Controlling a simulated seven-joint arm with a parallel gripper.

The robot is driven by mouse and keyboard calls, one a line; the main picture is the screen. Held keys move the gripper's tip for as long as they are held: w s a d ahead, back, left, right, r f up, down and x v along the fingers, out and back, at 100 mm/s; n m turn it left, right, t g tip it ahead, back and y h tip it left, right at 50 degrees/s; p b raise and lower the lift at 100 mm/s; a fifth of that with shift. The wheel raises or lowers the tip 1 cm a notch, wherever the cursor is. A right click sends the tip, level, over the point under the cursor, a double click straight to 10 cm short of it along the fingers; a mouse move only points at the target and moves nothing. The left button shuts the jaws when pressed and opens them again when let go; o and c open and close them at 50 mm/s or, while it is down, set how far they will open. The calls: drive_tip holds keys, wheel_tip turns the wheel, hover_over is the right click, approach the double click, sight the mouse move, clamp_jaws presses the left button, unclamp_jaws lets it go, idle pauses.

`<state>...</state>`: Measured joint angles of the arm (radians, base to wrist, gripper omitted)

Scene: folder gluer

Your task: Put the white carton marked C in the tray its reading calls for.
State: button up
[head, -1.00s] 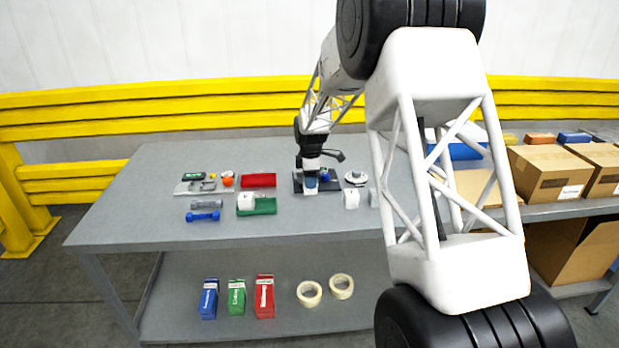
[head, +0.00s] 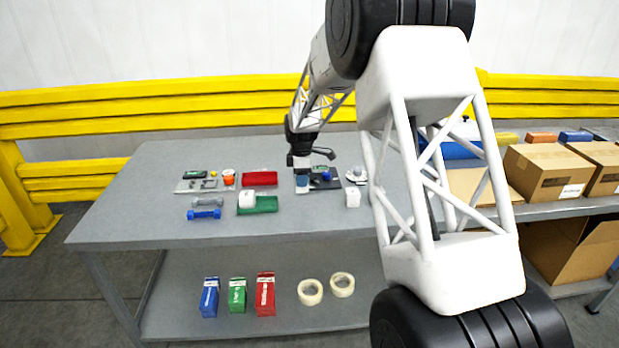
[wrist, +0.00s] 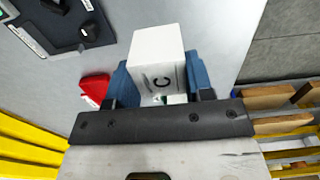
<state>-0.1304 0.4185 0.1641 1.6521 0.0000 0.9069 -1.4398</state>
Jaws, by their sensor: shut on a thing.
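The white carton marked C (wrist: 160,62) is held between the blue fingers of my gripper (wrist: 160,88) in the wrist view, its letter facing the camera. In the head view my gripper (head: 302,183) is over the left part of a dark plate (head: 330,185); the held carton is hard to make out there. The red tray (head: 259,179) lies left of my gripper and looks empty. The green tray (head: 265,205) is nearer the front, with another white carton (head: 247,199) at its left end.
Another white carton (head: 352,199) stands right of the plate. A yellow barrier (head: 200,110) runs behind the table. My arm hides part of the right side.

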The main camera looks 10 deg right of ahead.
drive_tip(key=a, duration=1.2)
drive_tip(key=shift+s+r, duration=0.4)
drive_tip(key=shift+f, duration=0.2)
drive_tip(key=shift+f, duration=2.85)
drive_tip(key=o, duration=1)
drive_tip(key=shift+r, duration=0.1)
drive_tip(key=shift+r, duration=4.9)
